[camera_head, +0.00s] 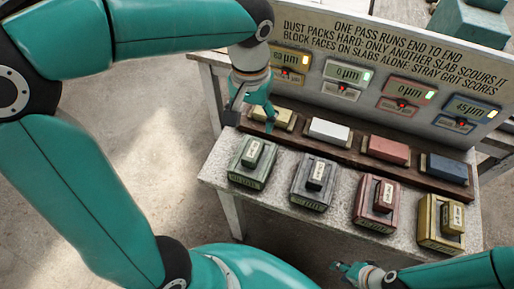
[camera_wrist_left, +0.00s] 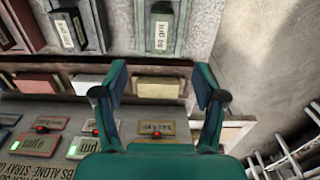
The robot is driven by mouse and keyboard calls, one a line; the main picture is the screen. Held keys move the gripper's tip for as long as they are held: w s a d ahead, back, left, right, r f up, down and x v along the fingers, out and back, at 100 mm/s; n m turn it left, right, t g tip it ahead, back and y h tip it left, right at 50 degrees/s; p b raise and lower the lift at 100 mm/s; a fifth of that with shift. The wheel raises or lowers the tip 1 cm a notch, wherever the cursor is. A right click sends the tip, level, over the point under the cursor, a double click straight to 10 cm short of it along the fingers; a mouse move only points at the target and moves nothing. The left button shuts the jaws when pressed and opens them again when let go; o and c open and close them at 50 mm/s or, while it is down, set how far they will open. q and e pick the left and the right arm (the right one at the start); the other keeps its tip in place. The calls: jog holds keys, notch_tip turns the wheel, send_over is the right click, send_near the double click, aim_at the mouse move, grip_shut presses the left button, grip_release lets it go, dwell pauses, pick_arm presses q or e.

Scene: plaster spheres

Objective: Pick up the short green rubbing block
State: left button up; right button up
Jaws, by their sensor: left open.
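In the left wrist view the short green block (camera_wrist_left: 162,33) is at the top centre, with a pale label. My left gripper (camera_head: 263,113) is open and empty, above the back shelf near the yellow slab and behind the green blocks. In the left wrist view its two fingers (camera_wrist_left: 160,88) stand apart, with the yellow slab between them. My right gripper (camera_head: 352,270) is low at the table's front; its opening is unclear.
Yellow (camera_head: 284,117), white (camera_head: 330,131), red (camera_head: 388,149) and blue (camera_head: 447,168) slabs lie on the brown shelf. A display panel (camera_head: 380,60) rises behind.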

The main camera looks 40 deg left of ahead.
pick_arm(q)
send_near(253, 149)
jog(key=f, duration=0.5)
jog(key=shift+s+d+f, duration=0.25)
jog(key=shift+s+d, duration=0.1)
jog(key=shift+d, duration=0.05)
jog(key=shift+w+a+f+p, duration=0.1)
jog(key=shift+f+p, duration=0.1)
jog(key=shift+f, duration=0.65)
jog(key=shift+w+a+f+p, duration=0.15)
jog(key=shift+f, duration=0.75)
jog(key=shift+w+a+f+p, duration=0.1)
jog(key=shift+f+p, duration=0.1)
jog(key=shift+f, duration=0.65)
grip_shut()
